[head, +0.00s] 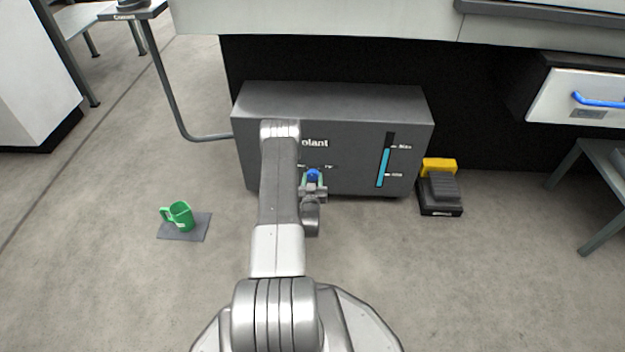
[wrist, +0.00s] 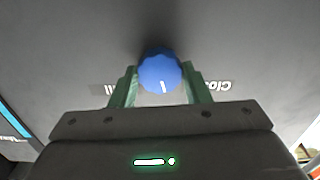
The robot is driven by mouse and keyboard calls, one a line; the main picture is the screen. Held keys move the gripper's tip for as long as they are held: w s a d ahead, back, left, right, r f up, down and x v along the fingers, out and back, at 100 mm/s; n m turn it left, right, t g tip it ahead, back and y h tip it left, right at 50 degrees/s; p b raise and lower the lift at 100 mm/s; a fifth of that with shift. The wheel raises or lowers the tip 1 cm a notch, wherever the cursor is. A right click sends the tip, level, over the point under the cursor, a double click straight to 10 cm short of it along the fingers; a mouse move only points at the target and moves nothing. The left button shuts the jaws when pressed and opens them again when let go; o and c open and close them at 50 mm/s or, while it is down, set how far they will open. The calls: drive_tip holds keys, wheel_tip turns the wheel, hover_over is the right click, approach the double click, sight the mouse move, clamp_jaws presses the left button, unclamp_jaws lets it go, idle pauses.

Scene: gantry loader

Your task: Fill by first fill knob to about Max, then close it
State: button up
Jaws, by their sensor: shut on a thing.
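The dark grey coolant tank (head: 270,102) stands on the floor in the head view. Its sight gauge (head: 384,165) shows a blue-green column with its top about level with the Max mark. The blue fill knob (head: 313,174) is on the tank's front, and it fills the middle of the wrist view (wrist: 159,72). Its white mark points to the bottom of that picture, between the Fill label at left and the Close label at right, both partly hidden. My gripper (wrist: 160,80) is shut on the knob, one green finger on each side.
A yellow and black foot pedal (head: 440,190) is right of the tank. A drawer with a blue handle (head: 598,101) sticks out at upper right. The floor between is clear.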

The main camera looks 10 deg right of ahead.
drive_tip(key=shift+n, duration=3)
drive_tip(key=o, duration=1)
drive_tip(key=p+v, duration=0.4)
drive_tip(key=v, duration=1)
drive_tip(key=shift+w, duration=0.15)
